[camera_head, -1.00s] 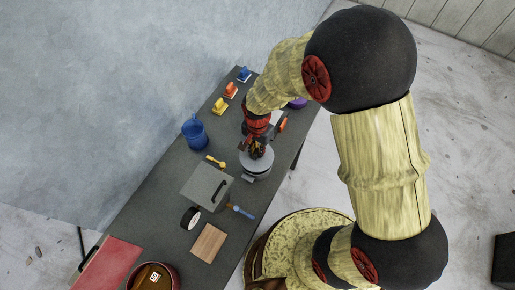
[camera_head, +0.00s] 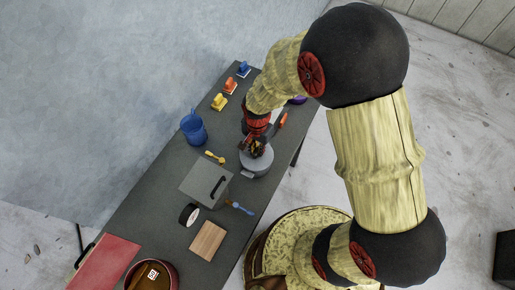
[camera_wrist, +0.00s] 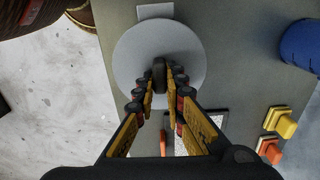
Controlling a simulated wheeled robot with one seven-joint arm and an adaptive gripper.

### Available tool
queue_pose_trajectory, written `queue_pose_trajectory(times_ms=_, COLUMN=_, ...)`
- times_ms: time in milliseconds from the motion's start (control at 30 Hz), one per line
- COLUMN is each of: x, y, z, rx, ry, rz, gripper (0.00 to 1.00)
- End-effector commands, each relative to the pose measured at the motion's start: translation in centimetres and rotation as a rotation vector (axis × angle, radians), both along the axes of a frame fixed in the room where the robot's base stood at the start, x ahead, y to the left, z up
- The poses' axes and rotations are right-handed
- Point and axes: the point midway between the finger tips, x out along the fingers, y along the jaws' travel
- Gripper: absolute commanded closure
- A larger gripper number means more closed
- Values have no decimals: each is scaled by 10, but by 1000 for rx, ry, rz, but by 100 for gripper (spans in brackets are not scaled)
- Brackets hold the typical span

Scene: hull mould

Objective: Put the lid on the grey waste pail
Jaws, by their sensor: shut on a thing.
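The round grey lid (camera_wrist: 130,62) lies below my gripper in the wrist view, with a dark knob (camera_wrist: 159,72) at its middle. My gripper (camera_wrist: 162,82) is shut on this knob, one finger on each side. In the head view my gripper (camera_head: 256,150) points down over the round grey pail (camera_head: 257,172) near the table's right edge. The lid is over the pail's mouth and looks roughly level. The lid hides the pail's rim in the wrist view, so I cannot tell if it is fully seated.
Orange and yellow blocks stand at the far end.

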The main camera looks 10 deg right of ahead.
Motion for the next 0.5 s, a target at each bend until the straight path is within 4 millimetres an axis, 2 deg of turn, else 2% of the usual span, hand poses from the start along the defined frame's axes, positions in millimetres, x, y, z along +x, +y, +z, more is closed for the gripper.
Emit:
queue_pose_trajectory(times_ms=233, x=-1, y=0, z=-1, rx=0, ry=0, rz=0, gripper=100)
queue_pose_trajectory(times_ms=267, x=-1, y=0, z=-1, rx=0, ry=0, rz=0, gripper=88)
queue_pose_trajectory(times_ms=500, x=-1, y=0, z=-1, rx=0, ry=0, rz=0, gripper=74)
